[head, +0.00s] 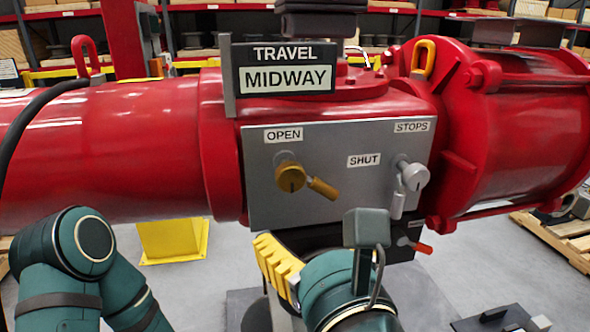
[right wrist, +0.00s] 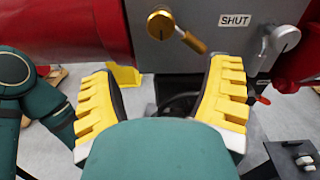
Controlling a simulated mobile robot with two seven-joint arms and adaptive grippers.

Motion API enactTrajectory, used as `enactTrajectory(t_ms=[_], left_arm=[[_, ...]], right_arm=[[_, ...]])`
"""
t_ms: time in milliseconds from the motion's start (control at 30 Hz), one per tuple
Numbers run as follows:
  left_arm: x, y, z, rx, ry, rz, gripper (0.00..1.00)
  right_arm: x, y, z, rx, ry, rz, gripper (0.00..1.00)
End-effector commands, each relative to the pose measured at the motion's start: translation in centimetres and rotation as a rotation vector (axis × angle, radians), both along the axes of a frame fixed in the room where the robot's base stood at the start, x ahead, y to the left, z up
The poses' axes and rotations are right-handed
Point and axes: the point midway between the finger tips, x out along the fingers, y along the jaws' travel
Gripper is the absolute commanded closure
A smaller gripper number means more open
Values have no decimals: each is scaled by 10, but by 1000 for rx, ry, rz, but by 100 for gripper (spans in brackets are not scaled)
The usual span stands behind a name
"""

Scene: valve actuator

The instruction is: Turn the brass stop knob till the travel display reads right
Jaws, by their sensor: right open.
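The brass stop knob (head: 291,177) sits on the left of the grey panel (head: 340,205), under the OPEN label, its handle pointing down and right. It also shows in the right wrist view (right wrist: 161,25). A silver knob (head: 414,177) sits at the panel's right, near the STOPS and SHUT labels, its handle hanging down. The travel display (head: 287,78) reads MIDWAY. My right gripper (right wrist: 165,75) is open and empty, below the panel and apart from the knob; in the head view it shows partly behind its wrist. My left arm (head: 75,260) is at lower left; its gripper is out of frame.
The large red actuator body (head: 130,150) spans the view behind the panel. A small red-tipped lever (head: 420,246) sticks out below the panel. A yellow stand (head: 172,240) and a wooden pallet (head: 565,240) are on the grey floor.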

Motion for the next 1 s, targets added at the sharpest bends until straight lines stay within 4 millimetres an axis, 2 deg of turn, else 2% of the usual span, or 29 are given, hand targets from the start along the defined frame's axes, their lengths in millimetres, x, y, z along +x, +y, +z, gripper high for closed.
enactTrajectory(t_ms=[33,133,333,467,1000], left_arm=[[-1,0,-1,0,1,0,48],[-1,0,-1,0,2,-2,48],[0,0,2,0,1,0,48],[1,0,6,0,-2,2,48],[0,0,2,0,0,0,48]], right_arm=[[-8,0,5,43,-11,-3,22],[-15,-1,9,101,-16,-9,22],[-7,1,11,116,-14,-12,22],[9,4,11,114,-11,-12,22],[96,21,9,116,-13,-11,22]])
